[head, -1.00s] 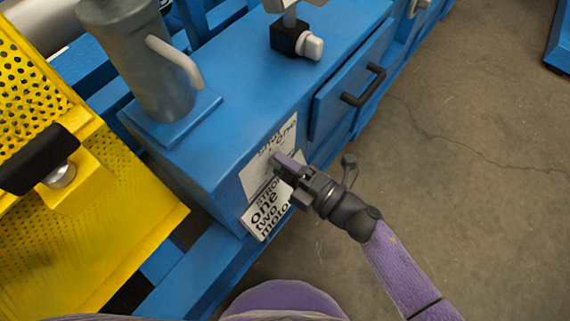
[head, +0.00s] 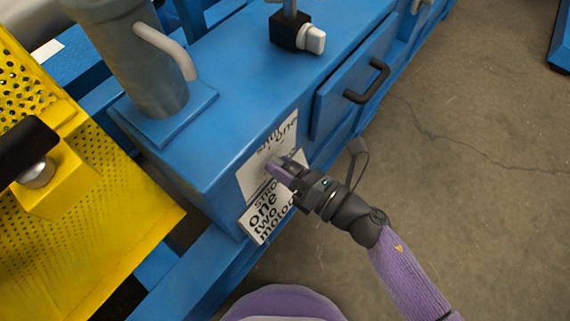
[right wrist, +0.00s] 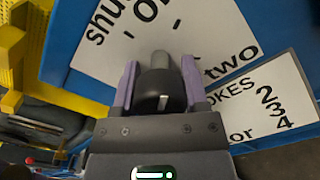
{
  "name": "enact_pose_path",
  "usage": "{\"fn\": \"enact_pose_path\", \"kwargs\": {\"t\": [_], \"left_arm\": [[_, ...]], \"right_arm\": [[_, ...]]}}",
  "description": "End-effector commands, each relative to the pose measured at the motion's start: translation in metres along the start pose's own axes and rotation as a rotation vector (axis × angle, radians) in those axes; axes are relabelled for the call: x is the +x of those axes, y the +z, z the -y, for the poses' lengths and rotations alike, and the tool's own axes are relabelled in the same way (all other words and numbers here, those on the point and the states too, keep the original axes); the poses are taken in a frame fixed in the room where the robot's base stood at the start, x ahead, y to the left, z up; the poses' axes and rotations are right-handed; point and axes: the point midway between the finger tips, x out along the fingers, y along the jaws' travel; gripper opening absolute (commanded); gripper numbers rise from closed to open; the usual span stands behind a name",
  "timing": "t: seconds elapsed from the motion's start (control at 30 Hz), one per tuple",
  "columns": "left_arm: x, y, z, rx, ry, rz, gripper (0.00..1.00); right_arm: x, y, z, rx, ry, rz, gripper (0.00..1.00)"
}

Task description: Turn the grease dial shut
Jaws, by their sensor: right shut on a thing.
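The grease dial (right wrist: 158,90) is a dark round knob with a white mark, set on a white plate (right wrist: 100,50) lettered "shut", "one" and "two". In the right wrist view, "shut" is at the upper left and "two" to the right of the knob. My right gripper (right wrist: 160,82) is shut on the knob, with a purple finger on either side. In the head view my right gripper (head: 283,168) is against the plate on the blue cabinet (head: 195,165) and hides most of the knob. My left gripper is not in view.
A white sign (head: 262,222) with black lettering is just below the plate. A drawer with a black handle (head: 367,80) is to the right. A grey cylinder with a pale lever (head: 165,48) stands on the cabinet. Yellow perforated guarding (head: 90,235) is at left.

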Motion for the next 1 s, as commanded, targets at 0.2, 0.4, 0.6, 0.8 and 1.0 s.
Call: {"fn": "enact_pose_path", "kwargs": {"t": [0.2,0.4,0.6,0.8,1.0], "left_arm": [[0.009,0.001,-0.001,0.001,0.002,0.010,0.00],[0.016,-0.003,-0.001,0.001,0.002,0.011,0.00],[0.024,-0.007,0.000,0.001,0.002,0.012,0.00],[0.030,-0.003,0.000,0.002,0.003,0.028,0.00],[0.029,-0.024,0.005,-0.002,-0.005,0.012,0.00]], "right_arm": [[-0.001,-0.003,0.002,-0.199,-0.002,-0.003,0.00],[-0.001,-0.003,0.002,-0.389,-0.002,-0.004,0.00],[-0.001,-0.004,0.002,-0.574,-0.001,-0.004,0.00],[0.000,-0.003,0.002,-0.736,-0.001,-0.004,0.00],[0.000,-0.003,0.002,-0.860,0.000,-0.005,0.00]]}}
